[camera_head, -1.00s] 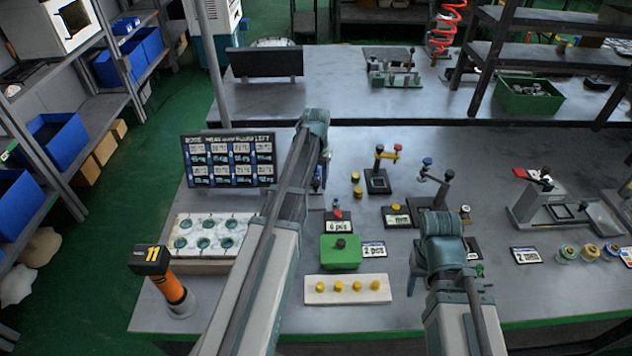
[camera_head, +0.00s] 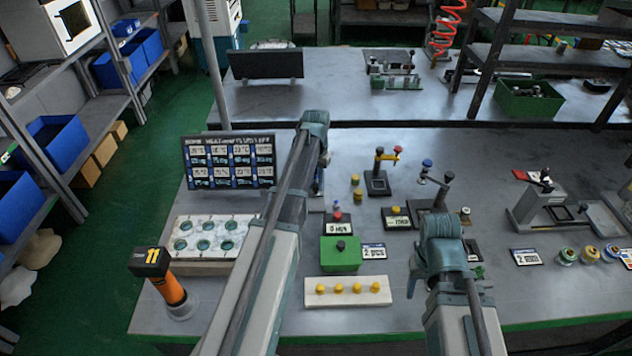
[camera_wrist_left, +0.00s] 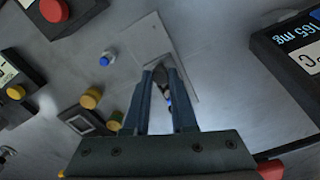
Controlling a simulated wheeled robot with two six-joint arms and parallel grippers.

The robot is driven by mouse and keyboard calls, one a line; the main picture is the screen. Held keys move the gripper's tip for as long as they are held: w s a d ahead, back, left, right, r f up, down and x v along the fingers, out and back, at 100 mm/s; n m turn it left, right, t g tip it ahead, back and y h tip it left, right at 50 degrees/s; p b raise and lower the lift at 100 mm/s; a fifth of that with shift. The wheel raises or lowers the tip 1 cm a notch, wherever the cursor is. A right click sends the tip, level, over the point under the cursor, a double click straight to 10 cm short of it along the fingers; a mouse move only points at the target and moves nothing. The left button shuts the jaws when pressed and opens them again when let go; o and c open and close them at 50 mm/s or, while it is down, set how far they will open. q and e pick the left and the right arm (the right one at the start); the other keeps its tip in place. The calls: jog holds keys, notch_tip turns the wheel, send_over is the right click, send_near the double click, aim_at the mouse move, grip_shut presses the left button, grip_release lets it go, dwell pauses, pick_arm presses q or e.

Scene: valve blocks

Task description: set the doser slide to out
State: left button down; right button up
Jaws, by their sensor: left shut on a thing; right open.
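My left gripper (camera_wrist_left: 160,72) points down at the bench. In the left wrist view its fingers are close together over a pale plate with a dark slot (camera_wrist_left: 158,60), which I take to be the doser. They are shut on a small part there, mostly hidden between them, apparently the doser slide. A little blue and white shows between the fingers. In the head view my left arm hides most of this spot; a bit of blue shows beside the left gripper (camera_head: 319,182). My right gripper (camera_head: 441,264) is open over the front right of the bench, its fingertips mostly hidden by its wrist.
A blue knob (camera_wrist_left: 105,60), yellow buttons (camera_wrist_left: 91,98) and a readout block (camera_wrist_left: 292,48) stand around the plate. A green box (camera_head: 340,262), a white strip with yellow knobs (camera_head: 330,298) and a lever stand (camera_head: 378,180) are nearby. A display panel (camera_head: 228,163) stands left.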

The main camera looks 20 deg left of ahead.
dwell(0.7)
pick_arm(q)
jog(key=s, duration=0.1)
jog(key=s+d, duration=0.1)
jog(key=s, duration=0.1)
jog(key=s+d, duration=0.1)
jog(key=s, duration=0.1)
jog(key=shift+s+d, duration=0.15)
jog(key=shift+d, duration=0.1)
jog(key=c, duration=0.7)
grip_release()
jog(key=shift+c, duration=0.2)
jog(key=shift+r, duration=0.15)
pick_arm(e)
jog(key=shift+r, duration=0.15)
